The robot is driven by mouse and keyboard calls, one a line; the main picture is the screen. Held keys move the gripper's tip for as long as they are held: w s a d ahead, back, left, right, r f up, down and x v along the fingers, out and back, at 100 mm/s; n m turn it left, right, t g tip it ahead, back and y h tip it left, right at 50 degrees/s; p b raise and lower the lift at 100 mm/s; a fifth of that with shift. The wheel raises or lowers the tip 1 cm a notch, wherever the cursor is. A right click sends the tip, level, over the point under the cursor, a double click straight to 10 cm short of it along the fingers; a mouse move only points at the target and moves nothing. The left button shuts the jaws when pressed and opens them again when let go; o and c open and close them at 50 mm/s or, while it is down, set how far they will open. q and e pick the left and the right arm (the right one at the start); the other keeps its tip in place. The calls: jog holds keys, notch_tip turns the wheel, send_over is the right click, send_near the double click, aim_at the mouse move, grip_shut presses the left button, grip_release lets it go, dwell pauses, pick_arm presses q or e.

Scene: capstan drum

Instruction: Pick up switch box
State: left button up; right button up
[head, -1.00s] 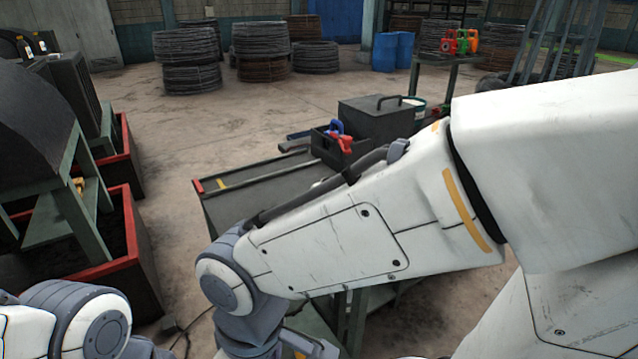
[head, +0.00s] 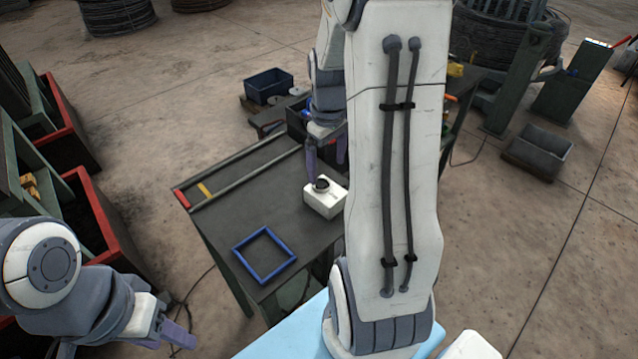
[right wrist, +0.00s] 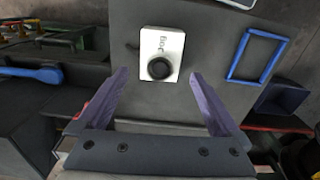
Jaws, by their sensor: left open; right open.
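The switch box (head: 322,203) is a small white box with a round black knob on top. It sits on the dark table (head: 230,222), and my right arm passes close to its right side in the head view. My right gripper (head: 326,172) is open, above and just behind the box. In the right wrist view the box (right wrist: 163,45) lies ahead, roughly between the two purple fingers, with its knob and lettering towards me. Nothing is between the fingers. My left gripper (head: 178,336) is open and empty at the lower left, away from the table.
A blue square outline (head: 238,254) is on the table, left of and nearer than the box. A dark blue bin (head: 268,86) stands beyond the table. Red-rimmed bins (head: 95,215) stand on the left. My right arm hides the table's right part.

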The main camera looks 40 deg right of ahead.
aim_at(326, 191)
notch_tip(326, 191, down, 4)
jog(key=shift+f+p, duration=0.15)
jog(key=shift+p, duration=0.15)
notch_tip(326, 191, down, 5)
jog(key=shift+a+r+p, duration=0.1)
jog(key=shift+r+p, duration=0.1)
jog(key=shift+p, duration=0.8)
jog(key=shift+f, duration=0.3)
grip_shut()
